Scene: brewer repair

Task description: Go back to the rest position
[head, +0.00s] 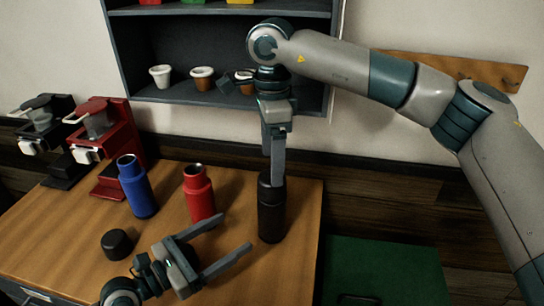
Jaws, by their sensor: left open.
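My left gripper (236,232) is low at the front of the wooden table, its two fingers spread wide with nothing between them. My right gripper (277,180) points straight down at the top of the black bottle (271,216), which stands upright on the table. Its fingers show edge-on, so I cannot tell whether they are open or shut, or whether they touch the bottle. A red bottle (200,198) and a blue bottle (137,190) stand upright to the left. A black cap-like piece (117,244) lies near my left gripper.
A red brewer (113,131) stands at the table's (307,205) left back, with a black brewer (62,140) beyond it. A dark shelf (130,50) holding several cups is behind my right gripper. A green box (385,268) is right of the table.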

